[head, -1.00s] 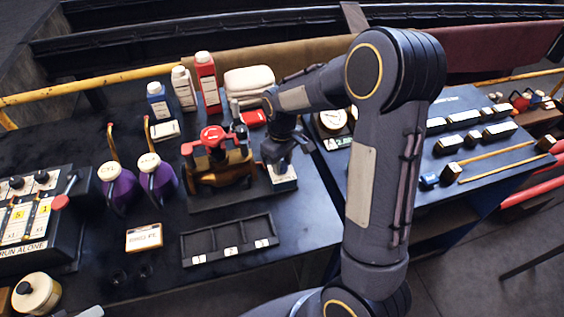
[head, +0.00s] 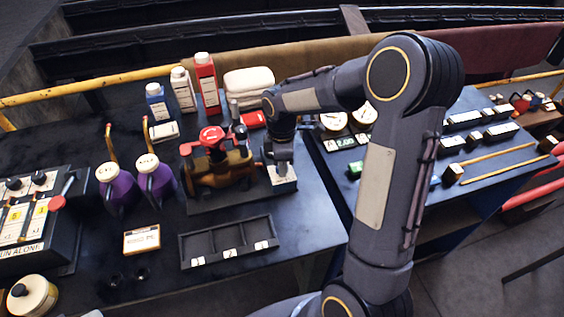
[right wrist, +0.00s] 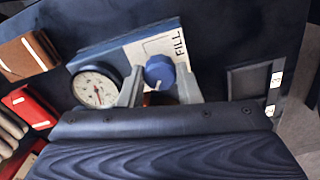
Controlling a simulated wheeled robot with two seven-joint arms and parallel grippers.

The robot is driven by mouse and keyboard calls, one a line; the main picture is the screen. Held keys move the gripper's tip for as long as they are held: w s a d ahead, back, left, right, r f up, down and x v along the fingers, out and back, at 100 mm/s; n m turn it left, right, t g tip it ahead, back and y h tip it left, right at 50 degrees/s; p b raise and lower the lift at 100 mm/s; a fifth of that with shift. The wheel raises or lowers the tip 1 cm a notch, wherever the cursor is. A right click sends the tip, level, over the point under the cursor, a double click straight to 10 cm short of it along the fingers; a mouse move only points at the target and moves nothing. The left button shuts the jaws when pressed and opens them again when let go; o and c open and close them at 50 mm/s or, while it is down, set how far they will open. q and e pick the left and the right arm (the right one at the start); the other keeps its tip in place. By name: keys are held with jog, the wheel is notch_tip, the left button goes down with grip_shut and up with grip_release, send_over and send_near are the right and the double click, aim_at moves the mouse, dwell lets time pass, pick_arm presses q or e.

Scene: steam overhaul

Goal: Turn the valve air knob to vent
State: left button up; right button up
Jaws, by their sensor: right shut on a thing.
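The blue air knob (right wrist: 159,68) sits on a white and blue panel (right wrist: 120,45) marked FILL, seen in the right wrist view. A white pointer line shows on the knob's lower side, away from the FILL lettering. No VENT label is visible. My right gripper (right wrist: 160,88) has one finger on each side of the knob and is shut on it. In the head view my right gripper (head: 282,166) points down at the small panel block (head: 283,183) beside the brass valve (head: 220,170) with its red handwheel (head: 211,135). The knob is hidden there. My left gripper is not in view.
A round gauge (right wrist: 95,88) sits by the knob. An empty three-slot tray (head: 228,241) lies in front. Purple jugs (head: 155,180) stand left of the valve, bottles (head: 207,82) and a folded white cloth (head: 249,84) behind. Another bench with gauges (head: 333,121) is at right.

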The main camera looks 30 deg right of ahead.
jog(key=shift+r+n, duration=0.1)
jog(key=shift+n, duration=0.4)
jog(key=o, duration=1)
jog(key=shift+c, duration=0.2)
notch_tip(320, 180, up, 8)
jog(key=shift+f+b, duration=0.1)
jog(key=shift+b, duration=0.2)
jog(key=s+a+r+m+t+y, duration=0.1)
jog(key=s+a+m+t+y, duration=0.1)
jog(key=s+m, duration=0.5)
jog(key=s+a+r+m+t+y, duration=0.1)
jog(key=s+a+m, duration=0.4)
jog(key=s, duration=1)
jog(key=r+m+t, duration=0.1)
jog(key=m+t, duration=0.1)
jog(key=m, duration=0.1)
jog(key=shift+m+t+y, duration=0.3)
jog(key=shift+y, duration=0.1)
